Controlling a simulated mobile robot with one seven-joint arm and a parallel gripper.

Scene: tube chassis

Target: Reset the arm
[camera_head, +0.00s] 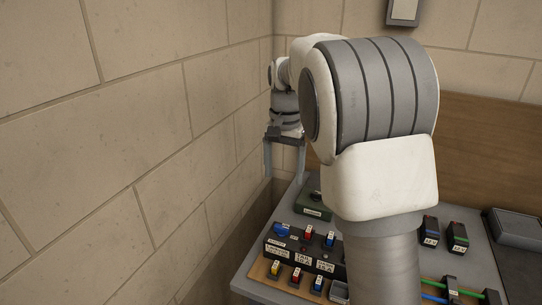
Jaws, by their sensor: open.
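My arm rises through the middle of the view and reaches away toward the back. My gripper (284,174) hangs near the corner of the walls, above and beyond the far left end of the grey bench (250,284). Its two fingers point down and stand apart, with nothing seen between them. The arm hides the middle of the bench.
A brick wall (120,140) runs close along the left. On the bench are a labelled dark block (300,254) with coloured pieces, a green box (313,206), two dark modules (430,231) and a grey case (515,229). A wooden panel (490,150) stands behind.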

